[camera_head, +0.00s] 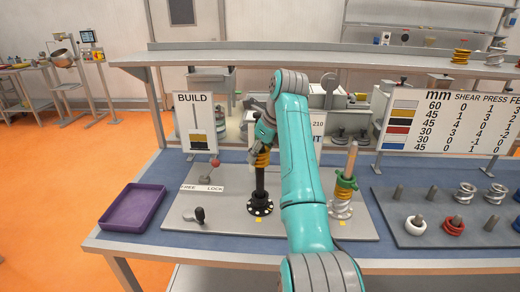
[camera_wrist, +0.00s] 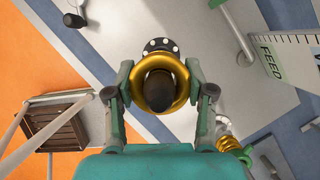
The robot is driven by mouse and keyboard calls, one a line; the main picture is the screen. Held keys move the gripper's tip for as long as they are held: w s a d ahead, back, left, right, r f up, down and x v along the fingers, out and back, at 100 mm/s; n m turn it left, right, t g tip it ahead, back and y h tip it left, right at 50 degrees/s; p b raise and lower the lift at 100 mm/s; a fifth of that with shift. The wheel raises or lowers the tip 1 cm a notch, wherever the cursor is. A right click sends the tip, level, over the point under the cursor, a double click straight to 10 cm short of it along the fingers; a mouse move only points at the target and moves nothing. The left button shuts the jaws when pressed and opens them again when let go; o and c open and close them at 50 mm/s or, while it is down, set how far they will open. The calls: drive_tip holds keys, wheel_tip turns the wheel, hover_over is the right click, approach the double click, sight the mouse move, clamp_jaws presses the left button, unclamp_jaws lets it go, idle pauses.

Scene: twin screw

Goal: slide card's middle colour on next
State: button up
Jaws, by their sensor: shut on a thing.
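The BUILD card (camera_head: 194,121) stands at the back left of the table; its strip shows a gold band above a black one, and its paler top is hard to make out. My gripper (camera_head: 263,140) is over the black post (camera_head: 259,190). In the wrist view my gripper (camera_wrist: 160,88) is shut on a gold ring (camera_wrist: 180,88), one jaw on each side. The gold ring, also in the head view (camera_head: 263,159), is around the upper part of the black post, whose dark tip (camera_wrist: 158,92) shows through it. The ring's underside is hidden.
A second post (camera_head: 352,160) to the right carries green and white parts. A FREE/LOCK lever (camera_head: 210,172) and a black knob (camera_head: 199,214) are left of the black post. A purple tray (camera_head: 133,208) lies at left. A dark rack (camera_head: 450,226) with pegs and rings is at right.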

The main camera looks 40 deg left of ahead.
sight(263, 153)
drive_tip(key=shift+f, duration=1.25)
drive_tip(key=o, duration=1.5)
drive_tip(key=shift+c, duration=0.2)
drive_tip(key=v, duration=0.7)
drive_tip(key=shift+r, duration=0.3)
drive_tip(key=shift+s+d, duration=0.1)
